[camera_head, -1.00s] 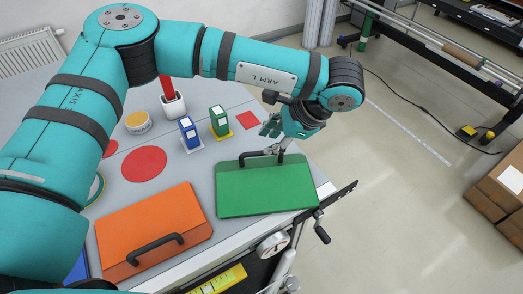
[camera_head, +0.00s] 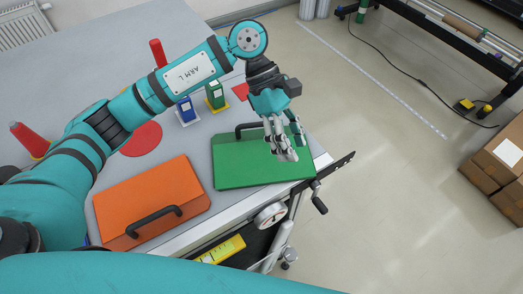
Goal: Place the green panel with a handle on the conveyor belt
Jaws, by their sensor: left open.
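The green panel (camera_head: 240,171) lies flat on the grey table near its front right corner. Its black handle (camera_head: 246,128) is at the panel's back edge. My left gripper (camera_head: 289,150) is open and empty, with its fingers pointing down over the right part of the panel and hiding some of it. I cannot tell how high the fingers are above the panel. My right gripper is not in view.
An orange panel with a black handle (camera_head: 150,203) lies left of the green one. Blue (camera_head: 185,110) and green (camera_head: 215,95) blocks stand behind. A black crank (camera_head: 319,204) juts from the table's edge. Cardboard boxes (camera_head: 497,160) stand at the right on open floor.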

